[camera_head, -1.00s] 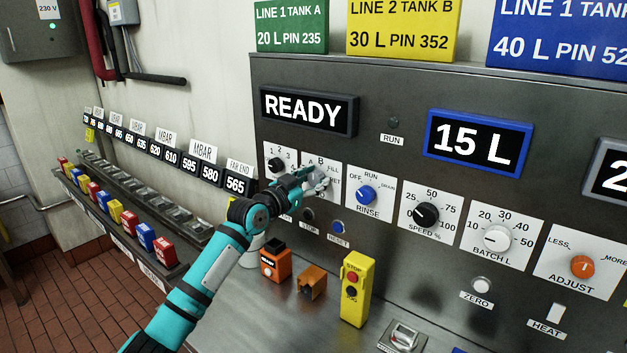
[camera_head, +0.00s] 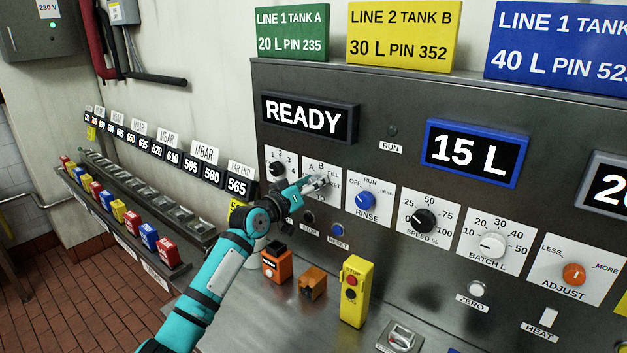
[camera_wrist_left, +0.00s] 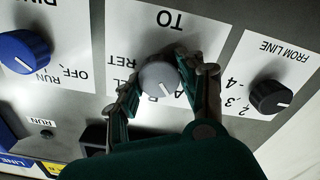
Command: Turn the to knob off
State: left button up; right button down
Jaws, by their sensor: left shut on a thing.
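The grey TO knob (camera_wrist_left: 158,76) sits on a white plate marked TO, with RET, part of FILL and A readable around it in the left wrist view. Its white pointer line slants toward the lower right there, near the A. My left gripper (camera_wrist_left: 162,78) is shut on this knob, one finger on each side, and its fingers hide some of the markings. In the head view my left gripper (camera_head: 314,186) reaches the TO plate (camera_head: 318,165) from the left and covers most of the knob. My right gripper is not in view.
The black FROM LINE knob (camera_wrist_left: 270,96) and blue RINSE knob (camera_wrist_left: 24,52) flank the TO plate closely. Below are small panel buttons, an orange box (camera_head: 276,262) and a yellow stop box (camera_head: 355,292) on the ledge. The READY display (camera_head: 308,118) is above.

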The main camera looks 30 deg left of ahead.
pick_arm(q)
jog(key=shift+a+f+n+p, duration=0.1)
jog(key=shift+n+p, duration=0.95)
jog(key=shift+n, duration=1.4)
jog(key=shift+a+n+p, duration=0.1)
jog(key=shift+n+p, duration=0.95)
jog(key=shift+n, duration=1.4)
jog(key=shift+d, duration=0.1)
jog(key=o, duration=1.2)
jog(key=shift+s, duration=0.1)
